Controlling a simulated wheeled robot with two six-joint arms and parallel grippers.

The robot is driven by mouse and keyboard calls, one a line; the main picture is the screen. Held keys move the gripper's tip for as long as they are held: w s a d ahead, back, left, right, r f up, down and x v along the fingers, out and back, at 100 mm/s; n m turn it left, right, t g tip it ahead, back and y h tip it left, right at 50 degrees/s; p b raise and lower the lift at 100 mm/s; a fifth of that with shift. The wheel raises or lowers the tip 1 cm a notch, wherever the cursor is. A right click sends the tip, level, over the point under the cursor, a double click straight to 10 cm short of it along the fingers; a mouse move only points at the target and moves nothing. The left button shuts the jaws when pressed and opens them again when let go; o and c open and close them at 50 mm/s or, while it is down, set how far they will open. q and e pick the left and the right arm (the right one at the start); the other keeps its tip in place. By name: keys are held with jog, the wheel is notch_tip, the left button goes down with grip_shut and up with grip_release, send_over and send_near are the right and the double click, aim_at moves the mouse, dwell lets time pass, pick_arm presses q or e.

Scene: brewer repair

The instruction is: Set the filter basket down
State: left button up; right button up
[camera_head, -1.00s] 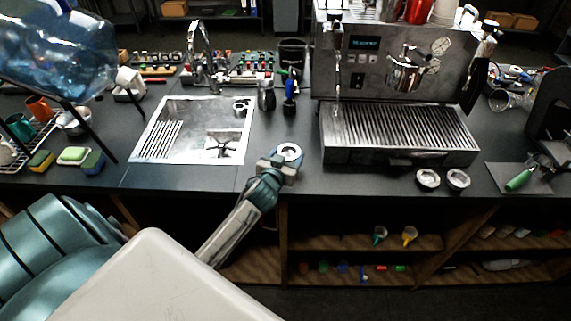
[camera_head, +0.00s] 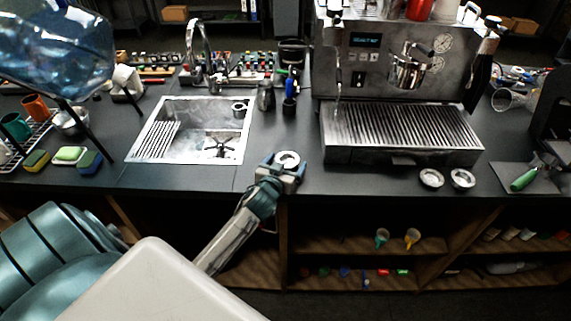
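My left gripper (camera_head: 286,165) reaches in from the lower left to the counter's front edge, right of the sink. Its fingers stand on both sides of a small round metal filter basket (camera_head: 288,158) and appear shut on it. The basket's pale ring shows from above between the fingertips. The fingers hide its lower part, so I cannot tell whether it touches the counter. Two similar small round metal baskets (camera_head: 431,178) (camera_head: 462,179) sit on the counter in front of the espresso machine. My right gripper is not in view.
The espresso machine's drip tray (camera_head: 400,135) is right of my gripper. The sink (camera_head: 167,108) is to the left. A metal pitcher (camera_head: 266,98) stands behind. A green-handled tool (camera_head: 524,179) lies far right. The dark counter (camera_head: 350,182) is clear right of the gripper.

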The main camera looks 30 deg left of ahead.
pick_arm(q)
jog(key=shift+r, duration=0.2)
jog(key=shift+s+d+f, duration=0.1)
jog(key=shift+s+f, duration=0.05)
jog(key=shift+s, duration=0.2)
jog(key=b+v, duration=0.3)
jog(key=v, duration=0.8)
jog(key=shift+s, duration=0.15)
